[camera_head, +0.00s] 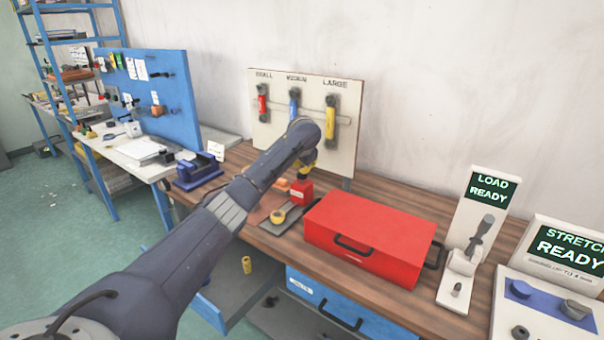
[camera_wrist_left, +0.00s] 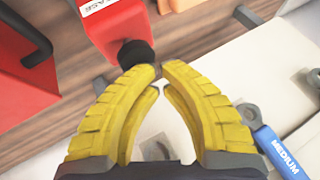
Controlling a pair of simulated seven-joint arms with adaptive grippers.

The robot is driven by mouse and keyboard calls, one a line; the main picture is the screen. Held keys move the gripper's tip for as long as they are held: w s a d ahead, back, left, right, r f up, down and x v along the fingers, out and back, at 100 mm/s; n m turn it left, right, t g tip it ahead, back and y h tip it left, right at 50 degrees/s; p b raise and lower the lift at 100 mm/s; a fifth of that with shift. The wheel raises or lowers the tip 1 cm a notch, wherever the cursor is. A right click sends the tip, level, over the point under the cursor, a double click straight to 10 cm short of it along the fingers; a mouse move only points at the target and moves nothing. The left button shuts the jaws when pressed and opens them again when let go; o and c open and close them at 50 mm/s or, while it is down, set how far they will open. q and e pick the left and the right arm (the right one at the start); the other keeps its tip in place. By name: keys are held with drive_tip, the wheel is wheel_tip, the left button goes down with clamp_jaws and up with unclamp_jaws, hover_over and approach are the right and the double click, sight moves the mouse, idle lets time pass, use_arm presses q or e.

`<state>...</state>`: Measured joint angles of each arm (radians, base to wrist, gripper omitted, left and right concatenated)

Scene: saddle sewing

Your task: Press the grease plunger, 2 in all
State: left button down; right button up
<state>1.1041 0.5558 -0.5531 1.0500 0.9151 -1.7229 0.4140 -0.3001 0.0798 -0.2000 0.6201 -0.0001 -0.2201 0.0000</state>
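The red grease dispenser (camera_head: 301,191) stands on the wooden bench, left of the red toolbox. In the left wrist view it shows as a red block (camera_wrist_left: 112,28) with a label, partly cut off by the top edge. Its black round plunger (camera_wrist_left: 136,54) points toward my gripper. My left gripper (camera_head: 306,170) is just above the dispenser in the head view. In the left wrist view its yellow fingers (camera_wrist_left: 160,70) are together at the tips, with nothing between them. The tips are very close to the plunger; I cannot tell whether they touch it. My right gripper is not in view.
The red toolbox (camera_head: 365,238) with black handles stands right of the dispenser. A tool board (camera_head: 345,130) with red, blue and yellow tools stands behind. A yellow tape roll (camera_head: 278,216) lies nearby. LOAD READY (camera_head: 488,190) and STRETCH READY (camera_head: 565,250) stations stand at right.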

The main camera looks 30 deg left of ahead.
use_arm(q)
drive_tip(key=shift+f, duration=0.6)
idle(0.5)
drive_tip(key=shift+r, duration=1.65)
drive_tip(key=shift+r, duration=2.5)
